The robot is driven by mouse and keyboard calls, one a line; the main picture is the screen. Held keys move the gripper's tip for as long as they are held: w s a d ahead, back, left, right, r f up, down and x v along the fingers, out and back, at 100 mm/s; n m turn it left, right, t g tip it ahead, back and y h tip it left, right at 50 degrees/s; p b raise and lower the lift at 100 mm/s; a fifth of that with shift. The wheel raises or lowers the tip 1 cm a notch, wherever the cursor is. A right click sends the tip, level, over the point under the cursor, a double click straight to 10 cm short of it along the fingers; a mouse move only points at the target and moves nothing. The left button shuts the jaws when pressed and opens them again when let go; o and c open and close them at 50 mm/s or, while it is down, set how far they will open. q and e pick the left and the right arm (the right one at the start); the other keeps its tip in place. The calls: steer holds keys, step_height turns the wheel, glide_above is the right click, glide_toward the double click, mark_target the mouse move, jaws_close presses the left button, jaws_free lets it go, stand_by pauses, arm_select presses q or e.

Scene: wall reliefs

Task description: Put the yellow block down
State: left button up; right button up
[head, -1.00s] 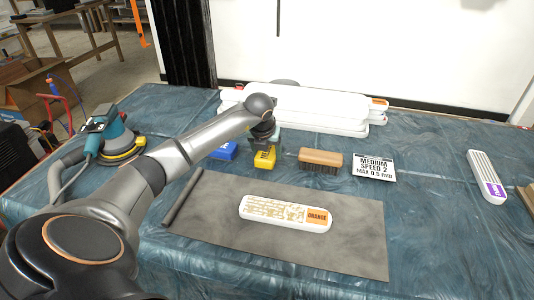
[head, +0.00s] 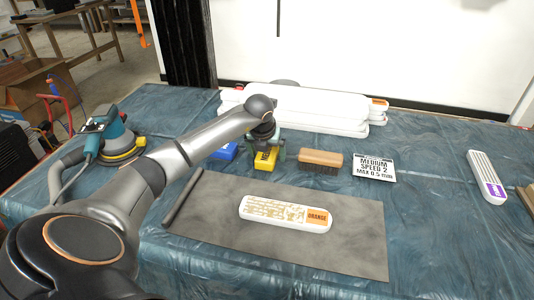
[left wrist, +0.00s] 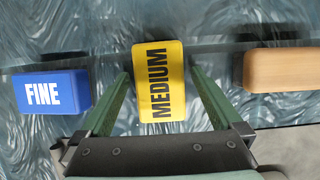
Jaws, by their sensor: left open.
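The yellow block (head: 265,159), marked MEDIUM, rests on the blue-green sheet of the table between a blue block and a wooden brush. In the left wrist view the yellow block (left wrist: 158,82) lies between the two green fingers of my left gripper (left wrist: 158,95). The fingers are spread, with a gap on each side of the block. In the head view my left gripper (head: 267,146) is right over the block and partly hides it. My right gripper is not in view.
The blue FINE block (left wrist: 50,92) is close on the left and the wooden brush (head: 320,161) close on the right. A MEDIUM SPEED 2 card (head: 374,167) lies farther right. In front, a white relief marked ORANGE (head: 285,213) lies on a grey mat (head: 358,225). White panels (head: 300,105) are stacked behind.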

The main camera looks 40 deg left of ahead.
arm_select(q)
steer(key=v, duration=1.1)
steer(key=shift+p, duration=0.4)
steer(key=shift+s+r, duration=0.2)
steer(key=shift+r, duration=0.25)
steer(key=shift+d, duration=0.1)
